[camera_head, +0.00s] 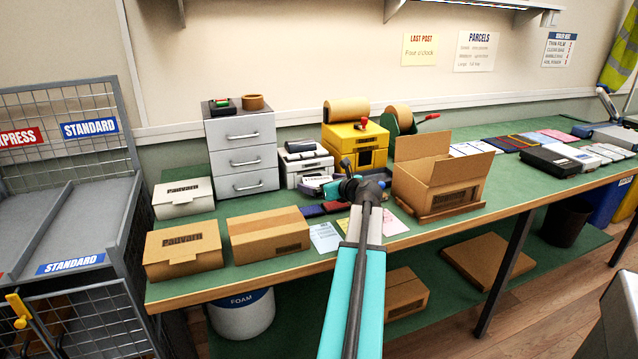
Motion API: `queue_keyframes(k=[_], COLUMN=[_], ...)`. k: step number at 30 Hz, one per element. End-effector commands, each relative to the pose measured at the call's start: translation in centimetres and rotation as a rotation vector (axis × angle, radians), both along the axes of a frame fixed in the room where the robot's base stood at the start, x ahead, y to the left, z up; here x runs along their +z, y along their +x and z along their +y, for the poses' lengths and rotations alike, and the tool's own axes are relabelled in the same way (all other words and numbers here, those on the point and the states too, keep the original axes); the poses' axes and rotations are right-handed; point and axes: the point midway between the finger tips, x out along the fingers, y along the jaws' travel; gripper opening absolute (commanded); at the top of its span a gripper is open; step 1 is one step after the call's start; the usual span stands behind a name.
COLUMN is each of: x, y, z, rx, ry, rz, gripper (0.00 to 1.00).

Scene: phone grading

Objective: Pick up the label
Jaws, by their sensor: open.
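My gripper (331,189) reaches over the middle of the green worktop, in front of a white-and-grey printer-like machine (303,158). Its jaws are small and dark here, and my arm partly covers them. It is open, with nothing seen between the jaws. I cannot tell for certain which thing is the label. A pale blue printed sheet (325,238) lies flat near the bench's front edge, left of my arm. Yellow and pink papers lie beside it, partly hidden by my arm. Whether a label sticks out of the machine is too small to tell.
An open cardboard box (440,180) stands right of my arm. A closed carton (268,235) and two smaller boxes stand left. A grey drawer unit (243,150) and a yellow machine (355,147) stand behind. Phones and coloured sleeves lie along the right bench.

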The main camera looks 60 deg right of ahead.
Motion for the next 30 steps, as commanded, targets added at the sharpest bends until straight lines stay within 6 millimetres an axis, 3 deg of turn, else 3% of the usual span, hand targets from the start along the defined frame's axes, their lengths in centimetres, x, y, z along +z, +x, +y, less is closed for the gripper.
queue_keyframes(k=[6, 24, 30], x=[-0.6, -0.6, -0.6], y=[1.6, 1.7, 1.7], z=[-0.7, -0.7, -0.7], rx=[0.002, 0.001, 0.001], ry=[0.001, 0.0, 0.0], rz=[0.001, 0.0, 0.0], gripper=[1.0, 1.0, 0.69])
